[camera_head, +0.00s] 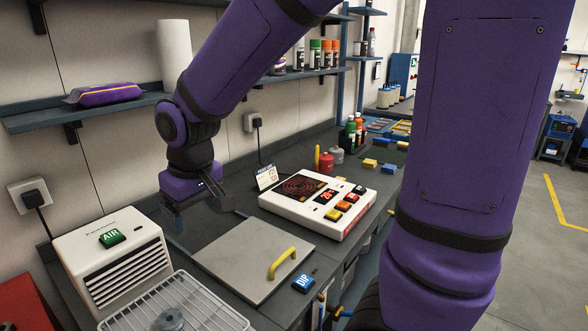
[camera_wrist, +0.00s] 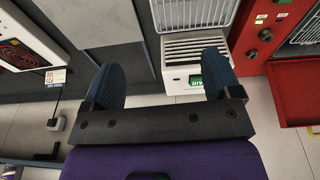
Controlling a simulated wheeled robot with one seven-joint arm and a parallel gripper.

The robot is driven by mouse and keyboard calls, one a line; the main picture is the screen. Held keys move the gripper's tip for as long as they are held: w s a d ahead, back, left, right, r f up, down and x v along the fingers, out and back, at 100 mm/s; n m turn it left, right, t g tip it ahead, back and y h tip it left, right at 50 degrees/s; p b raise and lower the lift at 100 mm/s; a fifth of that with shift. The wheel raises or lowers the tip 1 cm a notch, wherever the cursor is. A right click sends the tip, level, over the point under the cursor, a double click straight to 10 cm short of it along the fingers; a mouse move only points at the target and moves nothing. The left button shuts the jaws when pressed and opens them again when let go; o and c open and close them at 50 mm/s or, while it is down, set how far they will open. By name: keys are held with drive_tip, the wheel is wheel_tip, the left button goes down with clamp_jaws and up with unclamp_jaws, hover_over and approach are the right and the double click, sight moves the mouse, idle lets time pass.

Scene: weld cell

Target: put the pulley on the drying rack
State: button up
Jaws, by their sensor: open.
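A grey, round pulley (camera_head: 170,319) sits on the white wire drying rack (camera_head: 211,301) at the bottom of the head view, partly cut off by the picture edge. The rack's wires also show at the top of the wrist view (camera_wrist: 192,14); the pulley does not show there. My gripper (camera_head: 203,206) is open and empty, above the bench behind the rack, between the white air unit and the hot plate. In the wrist view its two dark blue fingers (camera_wrist: 162,82) stand wide apart with nothing between them.
The white air unit (camera_head: 110,262) with a green AIR button stands left of the rack. A grey lid with a yellow handle (camera_head: 283,263) lies right of it, near a blue DIP button (camera_head: 303,282). A red cabinet (camera_wrist: 258,40) stands beside the rack.

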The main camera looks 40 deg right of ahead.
drive_tip(key=s+d+r+m+t, duration=0.1)
drive_tip(key=s+d+r, duration=0.4)
drive_tip(key=s, duration=0.3)
drive_tip(key=s+d+r+m+t, duration=0.1)
drive_tip(key=s+d+r+t, duration=0.1)
drive_tip(key=s+d+r, duration=0.3)
drive_tip(key=s, duration=0.3)
drive_tip(key=shift+d+r+m, duration=0.15)
drive_tip(key=shift+r+m, duration=0.15)
drive_tip(key=shift+m, duration=0.1)
